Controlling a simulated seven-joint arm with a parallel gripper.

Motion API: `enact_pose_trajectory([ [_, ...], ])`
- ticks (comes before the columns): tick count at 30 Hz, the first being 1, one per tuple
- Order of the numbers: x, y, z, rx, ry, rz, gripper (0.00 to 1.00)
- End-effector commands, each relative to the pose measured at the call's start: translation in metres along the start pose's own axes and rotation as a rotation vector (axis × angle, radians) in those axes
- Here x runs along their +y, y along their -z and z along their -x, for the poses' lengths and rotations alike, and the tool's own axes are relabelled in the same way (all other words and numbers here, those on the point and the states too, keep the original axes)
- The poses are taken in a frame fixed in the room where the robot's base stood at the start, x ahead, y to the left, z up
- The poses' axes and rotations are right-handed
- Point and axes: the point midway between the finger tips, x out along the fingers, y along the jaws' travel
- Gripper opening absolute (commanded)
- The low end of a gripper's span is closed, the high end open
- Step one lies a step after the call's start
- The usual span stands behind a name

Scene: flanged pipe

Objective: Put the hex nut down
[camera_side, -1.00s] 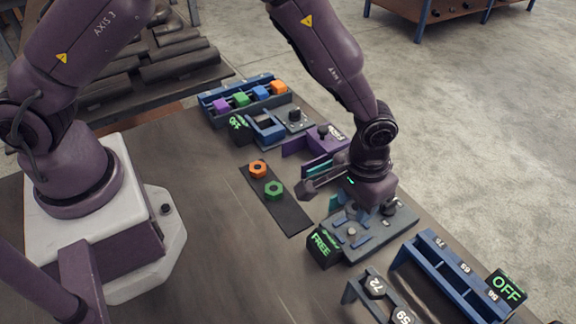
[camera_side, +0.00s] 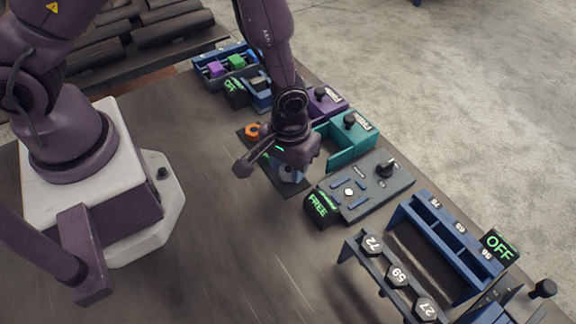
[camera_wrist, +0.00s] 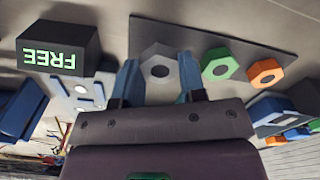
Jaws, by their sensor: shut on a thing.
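My gripper (camera_wrist: 158,78) is shut on a grey hex nut (camera_wrist: 160,54), with one blue finger on each side of it. In the side view my gripper (camera_side: 289,172) is over the near end of the dark mat (camera_wrist: 205,36). I cannot tell whether the nut touches the mat. A green hex nut (camera_wrist: 221,65) lies on the mat beside the held nut, apart from it. An orange hex nut (camera_wrist: 266,73) lies beyond the green one and also shows in the side view (camera_side: 252,131). My gripper mostly hides the green nut in the side view.
A grey fixture plate (camera_side: 366,187) with a FREE display box (camera_side: 319,206) stands right of the mat. A teal holder (camera_side: 345,138) and a purple one (camera_side: 325,102) stand behind. Numbered racks (camera_side: 398,274) stand at the front right. The table left of the mat is clear.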

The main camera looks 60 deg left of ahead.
Motion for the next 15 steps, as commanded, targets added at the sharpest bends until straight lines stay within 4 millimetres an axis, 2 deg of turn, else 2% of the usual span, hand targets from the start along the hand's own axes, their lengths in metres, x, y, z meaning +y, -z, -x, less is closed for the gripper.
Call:
enact_pose_trajectory([
  [3,-0.0001,-0.0002,-0.0127,-0.001,0.0,0.0,0.21],
  [14,0.0002,0.0,-0.0162,0.0,-0.001,-0.001,0.21],
  [15,0.0002,-0.0001,-0.0171,0.0,-0.001,-0.001,0.4],
])
